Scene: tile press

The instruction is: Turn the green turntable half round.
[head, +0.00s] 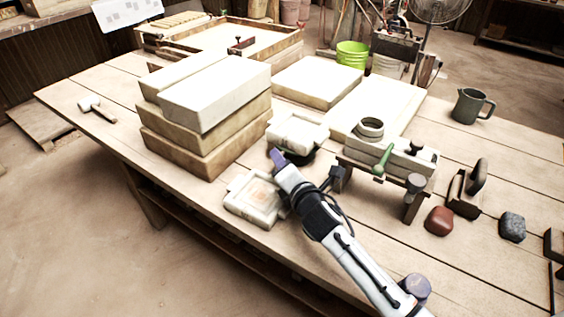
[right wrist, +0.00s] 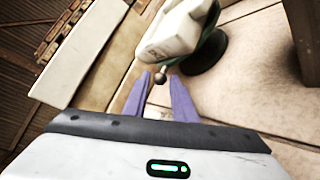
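The dark green turntable (right wrist: 208,52) shows as a round disc on the bench, with a white block-shaped piece (right wrist: 180,28) on top of it. In the head view the white piece (head: 298,130) covers most of the turntable. A small ball-ended peg (right wrist: 160,77) sticks out from the turntable's edge. My right gripper (right wrist: 160,76) has its purple fingers apart, with the ball between or just beyond the fingertips; contact cannot be made out. In the head view the right gripper (head: 277,156) is low beside the turntable. My left gripper is out of view.
A pale mould block (head: 250,200) lies by the bench's front edge, close to my right gripper. Stacked blocks (head: 205,130) stand behind left. A press with a green handle (head: 383,160) stands to the right. Red (head: 439,221) and grey (head: 512,227) lumps lie farther right.

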